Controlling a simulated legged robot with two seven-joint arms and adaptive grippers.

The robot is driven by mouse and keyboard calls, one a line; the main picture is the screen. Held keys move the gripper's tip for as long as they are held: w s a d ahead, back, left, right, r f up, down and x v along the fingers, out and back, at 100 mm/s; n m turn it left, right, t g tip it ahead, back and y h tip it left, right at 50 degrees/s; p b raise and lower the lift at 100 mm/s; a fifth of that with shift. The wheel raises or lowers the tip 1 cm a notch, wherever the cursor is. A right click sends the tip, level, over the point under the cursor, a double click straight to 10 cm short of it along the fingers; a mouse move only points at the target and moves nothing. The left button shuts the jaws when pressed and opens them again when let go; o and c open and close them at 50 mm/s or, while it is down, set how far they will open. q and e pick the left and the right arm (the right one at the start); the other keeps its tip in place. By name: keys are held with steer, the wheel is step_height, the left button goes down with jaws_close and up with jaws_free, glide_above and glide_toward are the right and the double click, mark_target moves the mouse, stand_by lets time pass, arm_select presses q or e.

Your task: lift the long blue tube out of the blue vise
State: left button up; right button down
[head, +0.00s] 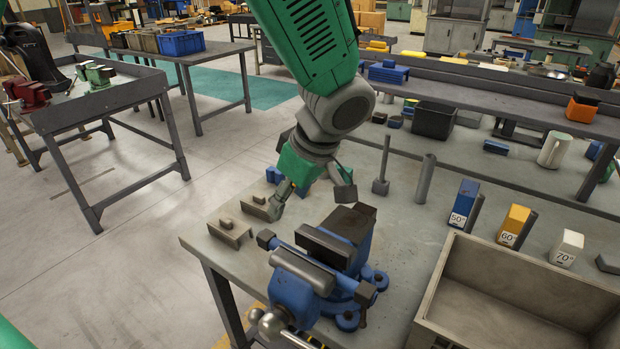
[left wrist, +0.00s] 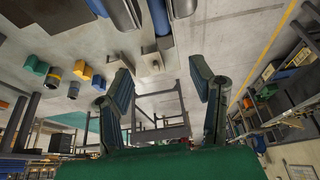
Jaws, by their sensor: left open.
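The blue vise (head: 293,292) stands at the near edge of the grey workbench, with dark jaws on top. A grey cylinder (head: 302,270) lies across its front. I cannot clearly pick out a separate long blue tube in its jaws. My left gripper (head: 312,198) is open and empty, pointing down above the bench behind the vise, apart from it. In the left wrist view its two fingers (left wrist: 160,72) are spread wide with nothing between them. Blue and grey parts, likely of the vise, are cut off at the top of that view (left wrist: 160,17). My right gripper is not in view.
Grey step-shaped blocks (head: 231,232) lie left of the vise. Upright grey posts (head: 425,179) stand behind it. Blue, yellow and white angle-marked blocks (head: 464,203) stand at right, behind a large open tray (head: 449,262). Open floor lies to the left.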

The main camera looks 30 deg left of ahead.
mark_target(269, 235)
arm_select(q)
steer(key=shift+s+a+f, duration=0.35)
steer(key=shift+a+f, duration=0.2)
steer(key=shift+s+a+f, duration=0.3)
steer(key=shift+a+f, duration=0.2)
steer(key=shift+f, duration=0.05)
steer(key=x, duration=0.6)
steer(key=p+x, duration=0.1)
steer(key=x, duration=0.2)
steer(key=shift+w+d+f, duration=0.15)
steer(key=shift+w+f, duration=0.2)
steer(key=shift+f, duration=0.1)
steer(key=shift+w+a+f, duration=0.15)
steer(key=shift+a+f, duration=0.2)
steer(key=shift+f, duration=0.1)
jaws_close()
